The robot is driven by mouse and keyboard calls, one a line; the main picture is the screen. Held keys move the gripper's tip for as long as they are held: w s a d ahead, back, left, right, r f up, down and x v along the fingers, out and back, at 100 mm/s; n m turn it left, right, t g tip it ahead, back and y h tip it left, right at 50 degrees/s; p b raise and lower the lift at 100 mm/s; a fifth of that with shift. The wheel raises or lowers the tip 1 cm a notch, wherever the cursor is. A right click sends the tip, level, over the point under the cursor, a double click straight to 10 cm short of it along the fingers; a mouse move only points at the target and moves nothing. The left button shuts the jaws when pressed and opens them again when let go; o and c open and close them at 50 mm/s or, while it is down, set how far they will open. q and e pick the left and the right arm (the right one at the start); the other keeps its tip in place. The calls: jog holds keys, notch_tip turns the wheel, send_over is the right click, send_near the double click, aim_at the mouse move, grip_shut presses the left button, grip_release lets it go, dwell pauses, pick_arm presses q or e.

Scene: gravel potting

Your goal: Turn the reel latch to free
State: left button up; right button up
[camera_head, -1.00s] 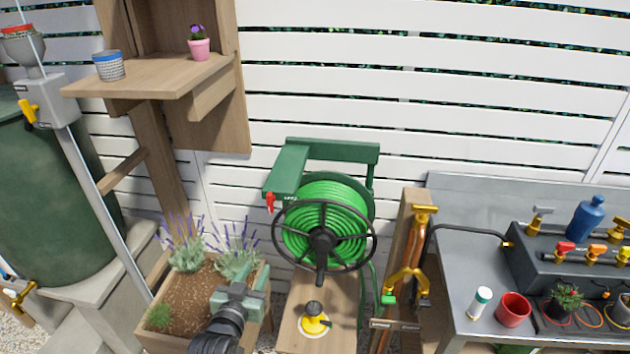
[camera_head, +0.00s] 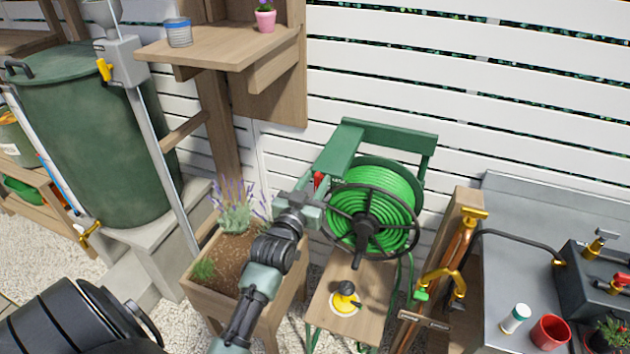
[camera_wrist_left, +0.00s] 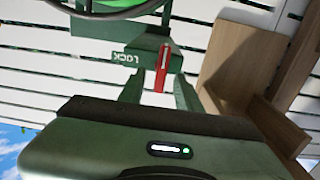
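The red reel latch (camera_head: 319,180) sits on the green reel frame (camera_head: 341,150), left of the green hose reel (camera_head: 372,200) and its black wheel. In the left wrist view the red latch (camera_wrist_left: 162,70) hangs from a green block marked LOCK (camera_wrist_left: 125,55), which appears upside down. My left gripper (camera_head: 317,202) is just below the latch in the head view. In the wrist view my left gripper (camera_wrist_left: 158,90) is open, with one finger on each side of the latch and visible gaps. Whether the latch is fully between the fingertips is unclear. My right gripper is not in view.
A wooden shelf (camera_head: 215,50) with pots is above left. A yellow-based black knob (camera_head: 345,297) sits on the wooden board below the reel. A metal bench (camera_head: 500,260) is at right.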

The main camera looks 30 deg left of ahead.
pick_arm(q)
grip_shut()
jog(key=shift+n, duration=0.3)
jog(key=n+p, duration=0.1)
jog(key=n, duration=0.4)
jog(key=a+f+n+p, duration=0.1)
jog(key=n, duration=0.5)
jog(key=n+p, duration=0.1)
jog(key=n, duration=0.5)
jog(key=shift+s+a+f, duration=0.15)
jog(key=shift+s+a, duration=0.05)
jog(key=shift+a, duration=0.1)
jog(key=shift+n, duration=0.4)
